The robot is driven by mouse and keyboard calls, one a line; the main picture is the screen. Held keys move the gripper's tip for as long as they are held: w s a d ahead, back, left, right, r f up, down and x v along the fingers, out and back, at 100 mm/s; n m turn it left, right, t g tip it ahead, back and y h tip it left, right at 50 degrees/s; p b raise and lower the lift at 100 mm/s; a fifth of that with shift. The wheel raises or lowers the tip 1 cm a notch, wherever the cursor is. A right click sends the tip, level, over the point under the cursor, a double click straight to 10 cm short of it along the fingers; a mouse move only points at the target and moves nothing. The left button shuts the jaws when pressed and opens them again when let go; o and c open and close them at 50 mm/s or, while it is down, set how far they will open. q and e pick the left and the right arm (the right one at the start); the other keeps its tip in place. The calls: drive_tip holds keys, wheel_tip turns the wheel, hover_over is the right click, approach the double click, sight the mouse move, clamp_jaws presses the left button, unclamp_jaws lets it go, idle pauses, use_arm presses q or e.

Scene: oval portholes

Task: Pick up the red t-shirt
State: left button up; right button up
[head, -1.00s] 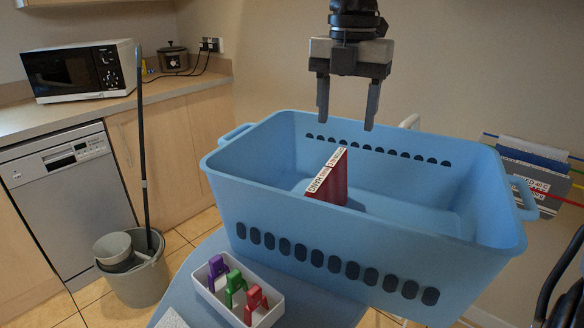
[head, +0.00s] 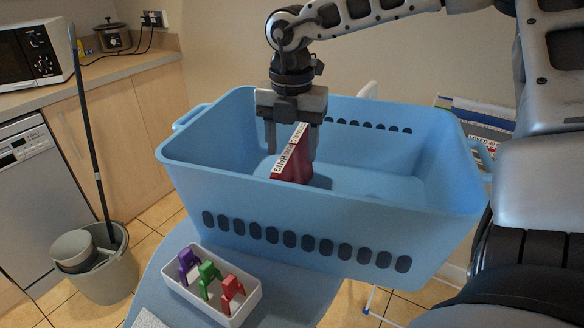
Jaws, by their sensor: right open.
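The red t-shirt (head: 290,170) is folded flat and stands on edge inside the blue laundry basket (head: 300,210), with a white printed label along its edge. My right gripper (head: 292,148) reaches down into the basket from above, jaws open. One finger is left of the shirt's upper part and the other is to its right. I cannot tell whether either finger touches it. The lower part of the shirt is hidden behind the basket's front wall. My left gripper is not in view.
A white tray (head: 246,305) with purple, green and red clips sits in front of the basket on a blue surface (head: 160,290). A mop bucket (head: 100,275) is at left. The basket's rim surrounds the gripper.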

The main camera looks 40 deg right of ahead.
drive_tip(key=shift+w+d+f+p, duration=0.15)
drive_tip(key=shift+f+p, duration=0.15)
drive_tip(key=shift+f, duration=1.6)
drive_tip(key=c, duration=1.1)
drive_tip(key=shift+c, duration=0.2)
